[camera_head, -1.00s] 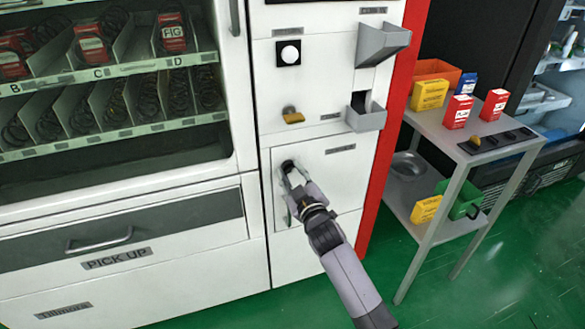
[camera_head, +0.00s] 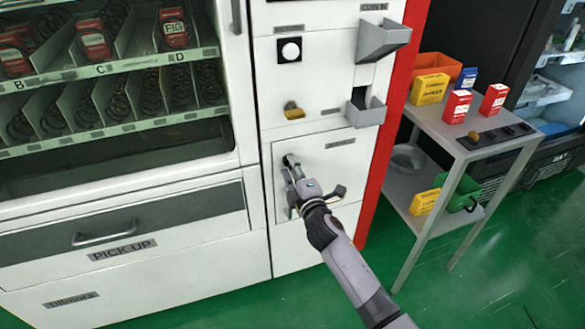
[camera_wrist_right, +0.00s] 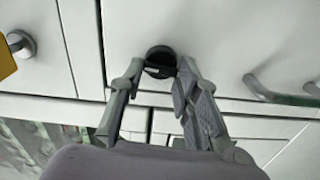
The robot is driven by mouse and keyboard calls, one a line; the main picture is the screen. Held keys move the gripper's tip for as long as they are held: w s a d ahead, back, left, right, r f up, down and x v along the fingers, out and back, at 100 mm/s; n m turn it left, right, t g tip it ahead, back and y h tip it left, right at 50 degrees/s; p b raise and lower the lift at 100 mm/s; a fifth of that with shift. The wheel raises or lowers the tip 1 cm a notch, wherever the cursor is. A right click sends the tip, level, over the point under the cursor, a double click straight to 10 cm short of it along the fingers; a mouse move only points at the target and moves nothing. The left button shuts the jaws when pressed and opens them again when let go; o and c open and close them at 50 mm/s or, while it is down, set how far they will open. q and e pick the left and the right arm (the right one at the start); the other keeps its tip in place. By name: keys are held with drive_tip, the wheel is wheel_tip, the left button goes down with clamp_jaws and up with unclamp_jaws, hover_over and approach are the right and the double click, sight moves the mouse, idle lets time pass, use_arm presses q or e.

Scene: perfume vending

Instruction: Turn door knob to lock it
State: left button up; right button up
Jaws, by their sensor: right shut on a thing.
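A small dark round door knob (camera_wrist_right: 160,62) sits on the white lower door (camera_head: 345,162) of the vending machine. My right gripper (camera_head: 291,166) is at the door's upper left corner, with its fingertips on the knob. In the right wrist view my right gripper (camera_wrist_right: 162,68) has its two fingers closed on either side of the knob. In the head view the fingers hide most of the knob. My left gripper is in neither view.
A yellow-tipped round knob (camera_head: 293,111) sticks out above the door. A grey coin tray (camera_head: 366,108) juts out at its upper right. A metal cart (camera_head: 440,133) with several small boxes stands to the right. Green floor (camera_head: 490,270) is clear in front.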

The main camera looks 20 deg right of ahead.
drive_tip(key=shift+n, duration=0.6)
drive_tip(key=o, duration=1.2)
drive_tip(key=shift+c, duration=0.2)
drive_tip(key=s, duration=1.2)
drive_tip(key=shift+d, duration=0.2)
